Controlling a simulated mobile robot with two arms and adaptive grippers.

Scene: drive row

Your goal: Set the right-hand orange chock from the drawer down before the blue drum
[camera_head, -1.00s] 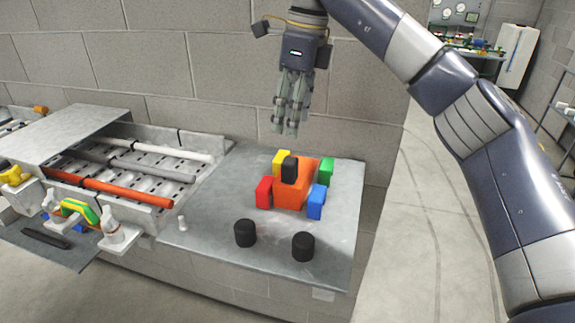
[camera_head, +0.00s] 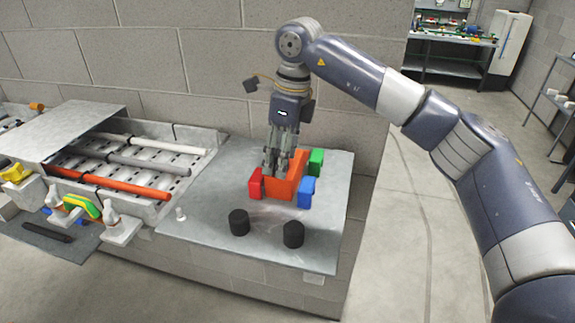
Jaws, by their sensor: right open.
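My right gripper (camera_head: 279,162) is open and reaches down over the orange block (camera_head: 284,188) on the grey worktop. The black knob on the orange block is hidden behind its fingers; I cannot tell whether they touch it. A red block (camera_head: 256,184), a blue block (camera_head: 307,191) and a green block (camera_head: 316,161) stand close around the orange block. The yellow block is hidden. I can make out no drawer holding orange chocks and no blue drum. My left gripper is not in view.
Two black cylinders (camera_head: 239,222) (camera_head: 293,234) stand on the worktop (camera_head: 205,205) near its front edge. To the left is a metal bed (camera_head: 165,182) with red, grey and white rods. A block wall rises close behind. Open floor lies to the right.

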